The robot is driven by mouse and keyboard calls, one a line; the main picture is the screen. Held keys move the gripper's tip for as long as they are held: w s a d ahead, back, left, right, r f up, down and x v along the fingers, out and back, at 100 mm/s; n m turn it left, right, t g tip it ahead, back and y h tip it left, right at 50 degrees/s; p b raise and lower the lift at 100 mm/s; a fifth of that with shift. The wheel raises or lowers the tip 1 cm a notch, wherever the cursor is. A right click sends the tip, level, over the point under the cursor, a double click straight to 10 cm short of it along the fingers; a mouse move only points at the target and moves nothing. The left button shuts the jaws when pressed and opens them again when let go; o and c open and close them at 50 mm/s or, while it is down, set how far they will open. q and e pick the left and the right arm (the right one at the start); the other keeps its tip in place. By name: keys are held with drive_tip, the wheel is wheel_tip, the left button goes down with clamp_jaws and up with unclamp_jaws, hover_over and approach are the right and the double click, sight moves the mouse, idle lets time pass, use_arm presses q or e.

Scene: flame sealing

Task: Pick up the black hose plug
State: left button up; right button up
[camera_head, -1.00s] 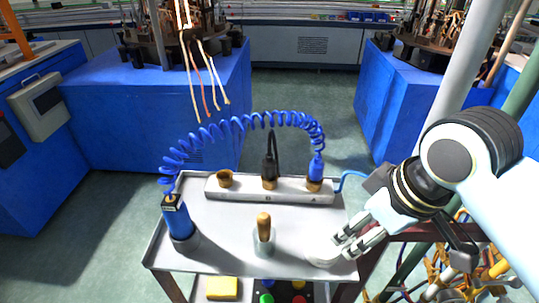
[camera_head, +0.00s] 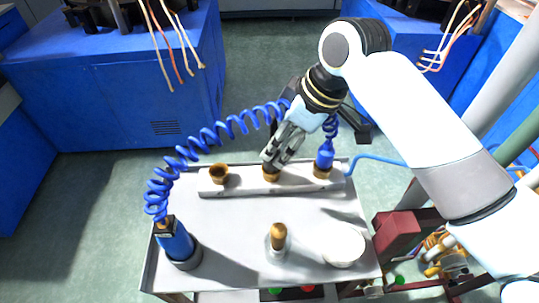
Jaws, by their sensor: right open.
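The black hose plug stands in the middle socket (camera_head: 271,173) of the grey rail (camera_head: 240,187) on the cart. It is mostly hidden behind my right gripper; a dark bit of its hose (camera_head: 273,127) shows beside the fingers. My right gripper (camera_head: 273,160) is open and points down at that socket, with its fingers around or just in front of the plug; I cannot tell which. My left gripper is not in view.
A blue plug (camera_head: 324,159) with a coiled blue hose (camera_head: 207,137) stands right of the gripper. The left socket (camera_head: 218,174) is empty. A blue torch (camera_head: 175,241), a brass-tipped piece (camera_head: 278,237) and a white round dish (camera_head: 343,247) stand on the cart top (camera_head: 225,225).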

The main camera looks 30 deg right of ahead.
sight(271, 161)
drive_tip(key=shift+a+f, duration=0.1)
drive_tip(key=shift+f, duration=0.2)
drive_tip(key=shift+w+a+f, duration=0.1)
drive_tip(key=shift+w+f, duration=0.1)
drive_tip(key=shift+f, duration=0.15)
drive_tip(key=p+x, duration=0.1)
drive_tip(key=x, duration=0.2)
drive_tip(key=shift+a+f, duration=0.25)
drive_tip(key=shift+f, duration=0.05)
drive_tip(key=shift+w+f, duration=0.1)
drive_tip(key=shift+f, duration=0.35)
drive_tip(key=shift+c, duration=1.3)
drive_tip(key=c, duration=0.5)
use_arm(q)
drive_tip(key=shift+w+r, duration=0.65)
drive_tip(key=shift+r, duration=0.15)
use_arm(e)
clamp_jaws()
